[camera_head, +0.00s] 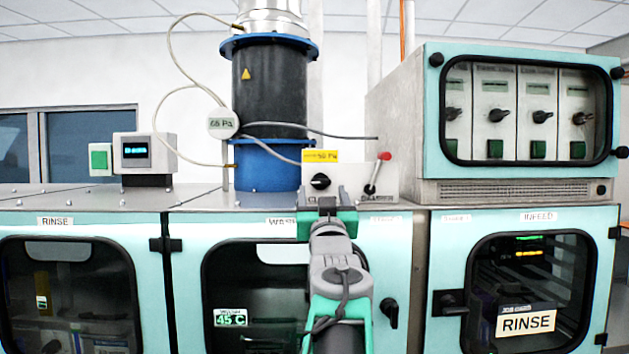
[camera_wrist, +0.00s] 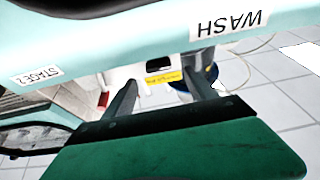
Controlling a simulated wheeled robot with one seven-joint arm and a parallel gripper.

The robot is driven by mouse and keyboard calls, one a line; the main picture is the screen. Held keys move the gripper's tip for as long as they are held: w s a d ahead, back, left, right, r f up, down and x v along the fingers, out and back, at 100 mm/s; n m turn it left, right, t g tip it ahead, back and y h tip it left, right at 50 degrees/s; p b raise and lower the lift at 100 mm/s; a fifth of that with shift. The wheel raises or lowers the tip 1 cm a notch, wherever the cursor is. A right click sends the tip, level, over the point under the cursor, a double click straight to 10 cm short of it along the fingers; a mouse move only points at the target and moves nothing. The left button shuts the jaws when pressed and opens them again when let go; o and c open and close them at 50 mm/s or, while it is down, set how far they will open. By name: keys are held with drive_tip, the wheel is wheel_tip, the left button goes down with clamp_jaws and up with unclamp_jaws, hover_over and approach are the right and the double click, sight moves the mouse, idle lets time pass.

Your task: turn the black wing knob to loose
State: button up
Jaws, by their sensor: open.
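My gripper (camera_head: 327,207) is raised in front of the wash cabinet's top edge, just below the small control box in the head view. In the wrist view its two fingers (camera_wrist: 162,95) stand apart with nothing between them. A black wing-shaped knob (camera_head: 389,313) sits on the right side of the wash door, below and right of my gripper and apart from it. Another black knob (camera_head: 320,181) is on the control box (camera_head: 350,190), just above my gripper. I cannot tell which knob is meant, and no "loose" marking is readable.
The red-tipped lever (camera_head: 384,157) stands right of the box knob. The blue-and-black cylinder (camera_head: 270,90) rises behind. The infeed door (camera_head: 530,285) with its black latch is at right. Several dark knobs sit behind the upper cabinet's window (camera_head: 530,110). The wrist view appears upside down.

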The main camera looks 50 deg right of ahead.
sight(321, 184)
drive_tip(key=p+x, duration=0.2)
drive_tip(key=x, duration=0.3)
drive_tip(key=shift+w+d, duration=0.15)
drive_tip(key=shift+d, duration=0.15)
drive_tip(key=shift+f, duration=0.1)
drive_tip(key=shift+c, duration=0.3)
drive_tip(key=c, duration=1.3)
